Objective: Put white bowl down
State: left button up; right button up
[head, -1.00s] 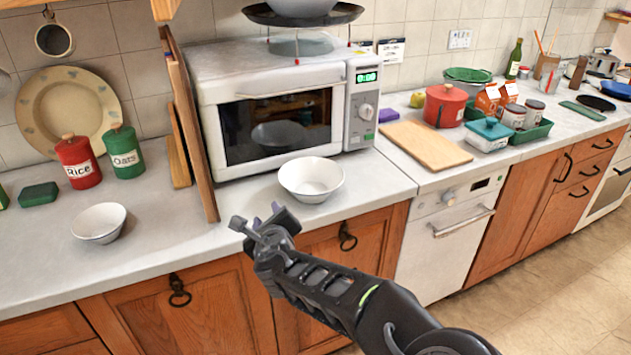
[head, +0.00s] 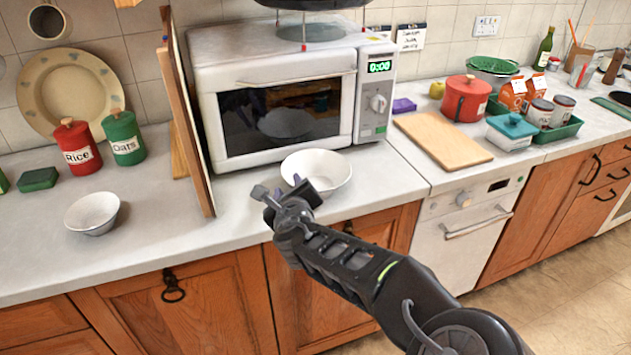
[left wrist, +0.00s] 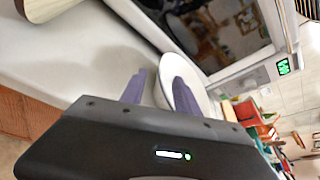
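A white bowl (head: 316,168) sits upright on the counter in front of the microwave. It also shows in the left wrist view (left wrist: 183,68), partly hidden behind the fingers. My left gripper (head: 286,192) is at the bowl's near left side, its fingers apart. In the left wrist view the purple fingers (left wrist: 160,82) point at the bowl. One finger is over the counter outside the rim and the other overlaps the bowl. I cannot tell whether either touches it. A second white bowl (head: 92,212) stands on the counter at left. My right gripper is not in view.
A microwave (head: 285,95) stands behind the bowl, with wooden boards (head: 188,110) upright at its left. A cutting board (head: 442,138) lies to the right. Rice (head: 78,147) and oats (head: 124,138) canisters stand at left.

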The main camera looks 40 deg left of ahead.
aim_at(287, 176)
pick_arm(q)
jog(key=shift+x, duration=0.9)
jog(key=shift+x, duration=2.6)
jog(key=shift+c, duration=0.6)
jog(key=shift+d, duration=0.1)
grip_shut()
